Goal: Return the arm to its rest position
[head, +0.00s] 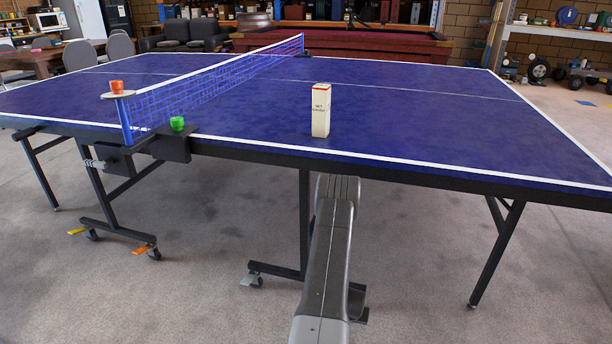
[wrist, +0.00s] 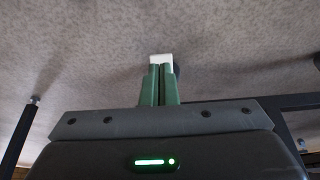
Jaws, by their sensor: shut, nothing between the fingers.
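My arm (head: 328,255) reaches forward from the bottom of the head view to the near edge of the blue table tennis table (head: 430,130). Its far end is low, at or under the table edge, and my gripper is hidden there. In the wrist view my gripper (wrist: 160,72) shows two green fingers side by side, shut and empty. A small white patch (wrist: 161,60) shows at their tips; I cannot tell what it is. Grey floor (wrist: 230,50) lies behind the fingers.
A white box with a red top (head: 320,110) stands upright on the table near the front edge. Dark table legs (head: 304,225) stand beside my arm. Open floor lies in front.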

